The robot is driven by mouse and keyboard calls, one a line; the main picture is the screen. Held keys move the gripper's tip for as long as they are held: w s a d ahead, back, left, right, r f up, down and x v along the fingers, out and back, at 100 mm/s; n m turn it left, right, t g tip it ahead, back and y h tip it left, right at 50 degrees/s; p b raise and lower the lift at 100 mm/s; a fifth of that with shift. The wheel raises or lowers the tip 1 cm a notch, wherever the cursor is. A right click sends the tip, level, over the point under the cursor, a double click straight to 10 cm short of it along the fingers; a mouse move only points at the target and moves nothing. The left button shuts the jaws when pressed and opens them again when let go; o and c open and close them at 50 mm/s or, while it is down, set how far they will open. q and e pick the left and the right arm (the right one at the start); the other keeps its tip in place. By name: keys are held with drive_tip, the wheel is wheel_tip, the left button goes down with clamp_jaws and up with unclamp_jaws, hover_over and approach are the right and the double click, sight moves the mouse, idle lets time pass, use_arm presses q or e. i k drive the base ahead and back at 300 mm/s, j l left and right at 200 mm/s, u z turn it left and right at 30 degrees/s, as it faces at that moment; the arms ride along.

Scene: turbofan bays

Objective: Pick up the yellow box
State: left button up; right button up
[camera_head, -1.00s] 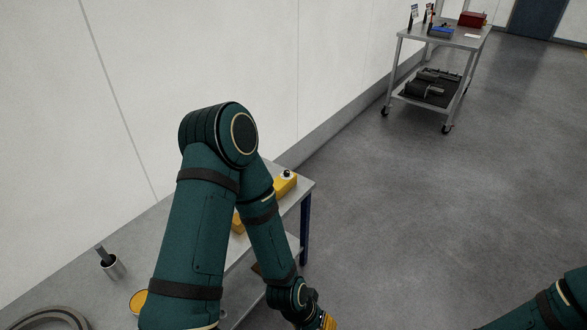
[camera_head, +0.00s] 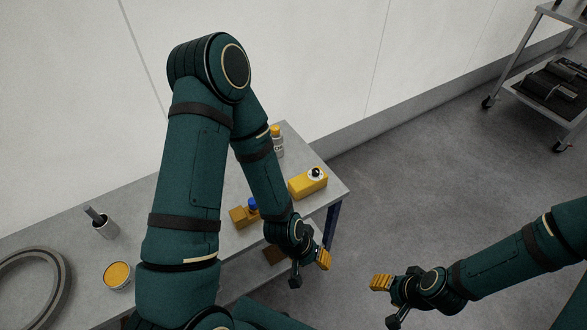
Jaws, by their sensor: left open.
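A yellow box (camera_head: 304,187) with a round black-and-white part on top sits near the right end of the grey workbench (camera_head: 338,190). A smaller orange-yellow block (camera_head: 238,219) stands left of it, partly behind my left forearm. My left gripper (camera_head: 309,272) is open and empty. It hangs in front of the bench edge, below the yellow box in the picture and apart from it. My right gripper (camera_head: 384,301) is over the floor at the lower right, its fingers apart with nothing between them.
A blue-capped item (camera_head: 253,205) and an orange-capped bottle (camera_head: 277,142) stand on the bench. A cup with a tool (camera_head: 103,226), a yellow-topped tin (camera_head: 117,275) and a grey ring (camera_head: 55,275) are at the left. A wheeled cart (camera_head: 530,100) stands far right; the floor between is clear.

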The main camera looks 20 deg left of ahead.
sight(302, 186)
drive_tip(key=i+l+u, duration=0.25)
drive_tip(key=u, duration=0.2)
drive_tip(key=i+l+u, duration=0.45)
drive_tip(key=k+j, duration=0.05)
drive_tip(key=k, duration=0.05)
